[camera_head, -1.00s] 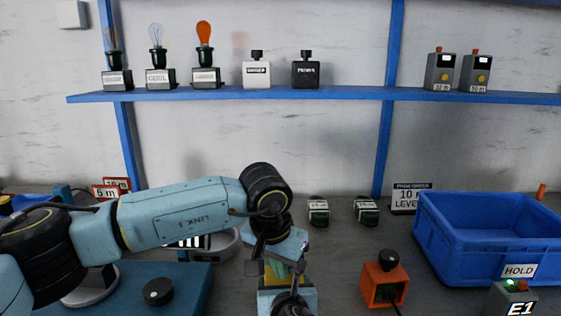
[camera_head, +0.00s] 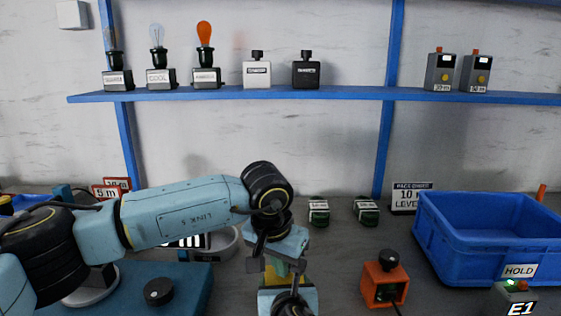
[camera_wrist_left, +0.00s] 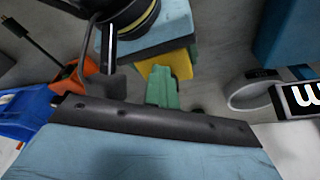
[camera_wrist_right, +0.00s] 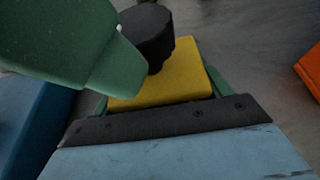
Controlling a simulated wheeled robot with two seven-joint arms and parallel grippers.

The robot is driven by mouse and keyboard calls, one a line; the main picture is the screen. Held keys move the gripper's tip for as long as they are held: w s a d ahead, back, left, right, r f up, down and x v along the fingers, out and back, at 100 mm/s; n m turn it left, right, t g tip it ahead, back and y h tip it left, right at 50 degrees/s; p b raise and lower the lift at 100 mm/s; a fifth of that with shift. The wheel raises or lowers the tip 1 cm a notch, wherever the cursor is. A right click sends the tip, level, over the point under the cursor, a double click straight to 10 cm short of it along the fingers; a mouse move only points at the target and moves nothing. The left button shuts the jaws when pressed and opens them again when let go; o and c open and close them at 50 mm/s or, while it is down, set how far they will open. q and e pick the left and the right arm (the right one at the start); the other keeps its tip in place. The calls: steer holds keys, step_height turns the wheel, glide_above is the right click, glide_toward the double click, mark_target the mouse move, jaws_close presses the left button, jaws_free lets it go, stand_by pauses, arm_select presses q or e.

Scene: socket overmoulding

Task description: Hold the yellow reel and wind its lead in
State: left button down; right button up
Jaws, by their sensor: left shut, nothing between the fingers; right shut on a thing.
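The yellow reel (camera_wrist_right: 178,78) is a flat yellow block with a black knob (camera_wrist_right: 149,37) on top, in the right wrist view. My right gripper (camera_wrist_right: 158,98) is shut on the reel, a green finger at each side. My left gripper (camera_wrist_left: 162,88) is shut and empty; its green fingers come down right beside the knob and hide part of it and the reel. I cannot tell whether they touch the knob. The reel also shows as a yellow patch in the left wrist view (camera_wrist_left: 180,63). In the head view my left gripper hides most of it. I cannot make out the lead.
An orange box with a black knob (camera_head: 383,280) stands right of my grippers, a blue crate (camera_head: 490,240) farther right. Two small dark green items (camera_head: 319,212) sit behind. A teal block with a black dial (camera_head: 158,291) is at left. Grey bench around (camera_head: 345,250) is clear.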

arm_select(q)
steer(key=shift+w+a, duration=0.25)
steer(key=shift+w, duration=0.05)
steer(key=shift+w+a+r, duration=0.1)
steer(key=shift+w+a, duration=0.2)
steer(key=shift+a, duration=0.4)
steer(key=shift+w+a, duration=0.25)
steer(key=shift+w, duration=0.05)
steer(key=shift+w, duration=0.1)
stand_by(0.3)
steer(key=shift+s+a+r, duration=0.1)
steer(key=shift+s+a, duration=0.15)
steer(key=shift+a, duration=0.05)
steer(key=v, duration=0.5)
steer(key=shift+w+d+r, duration=0.25)
steer(key=shift+d+r, duration=0.1)
steer(key=shift+r, duration=0.05)
